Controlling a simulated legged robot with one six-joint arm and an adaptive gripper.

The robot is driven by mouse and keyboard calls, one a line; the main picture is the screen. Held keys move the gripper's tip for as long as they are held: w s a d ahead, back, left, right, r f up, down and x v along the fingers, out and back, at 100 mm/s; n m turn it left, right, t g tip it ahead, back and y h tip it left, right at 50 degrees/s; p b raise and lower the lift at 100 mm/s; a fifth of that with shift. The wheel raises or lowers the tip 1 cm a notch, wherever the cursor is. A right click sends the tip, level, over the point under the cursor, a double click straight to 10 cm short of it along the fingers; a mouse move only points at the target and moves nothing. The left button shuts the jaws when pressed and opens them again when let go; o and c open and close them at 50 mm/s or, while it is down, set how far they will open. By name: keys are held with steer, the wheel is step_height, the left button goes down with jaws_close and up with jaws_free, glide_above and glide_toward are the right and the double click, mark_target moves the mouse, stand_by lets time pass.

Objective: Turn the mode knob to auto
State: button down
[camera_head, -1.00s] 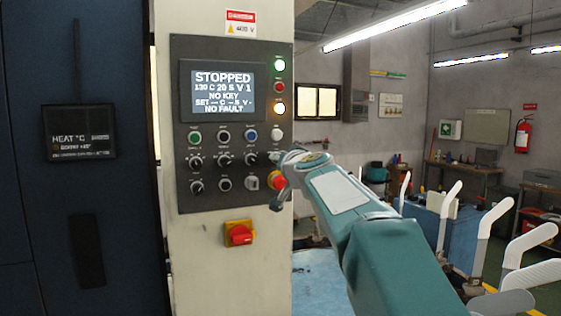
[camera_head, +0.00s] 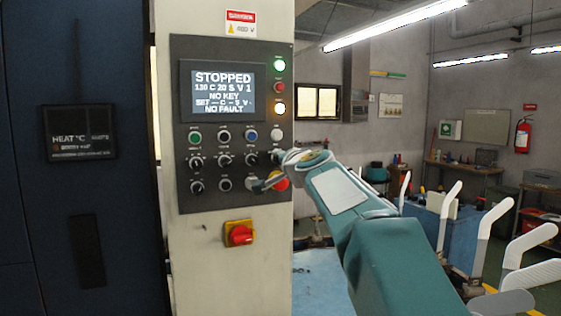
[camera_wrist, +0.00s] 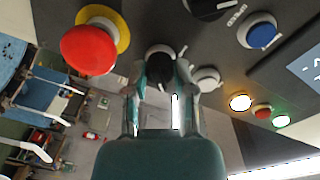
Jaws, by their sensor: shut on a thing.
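The control panel (camera_head: 215,75) is dark grey, with buttons and knobs under a lit screen reading STOPPED. In the wrist view, a black knob (camera_wrist: 158,52) sits between the red mushroom button and a white button, in line with the knob labelled SPEED (camera_wrist: 210,6). My gripper (camera_wrist: 162,66) has a finger on each side of this knob and is shut on it. In the head view my gripper (camera_head: 264,172) is at the right end of the knob row and mostly hides it. I cannot read the knob's label or its setting.
The red mushroom button (camera_wrist: 88,48) with a yellow ring is close beside my gripper. The white button (camera_wrist: 207,79) and blue button (camera_wrist: 262,34) are on the other side. A red rotary switch (camera_head: 240,234) is below the panel. White sock forms (camera_head: 492,217) stand at the right.

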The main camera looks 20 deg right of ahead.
steer(key=shift+f, duration=0.1)
stand_by(0.3)
steer(key=shift+c, duration=2.2)
jaws_free()
steer(key=s, duration=1.2)
steer(key=shift+a, duration=0.15)
steer(key=s+a+f+n+g+y, duration=0.2)
steer(key=s+a+f+n+g, duration=0.2)
steer(key=s+a+f, duration=0.4)
steer(key=s+a+f+n+g+y, duration=0.1)
steer(key=s+a+f+n+g, duration=0.3)
steer(key=f, duration=0.6)
steer(key=s+f+n+g+h, duration=0.2)
steer(key=s+f+n+g, duration=0.2)
steer(key=s+f, duration=1)
steer(key=shift+a, duration=0.3)
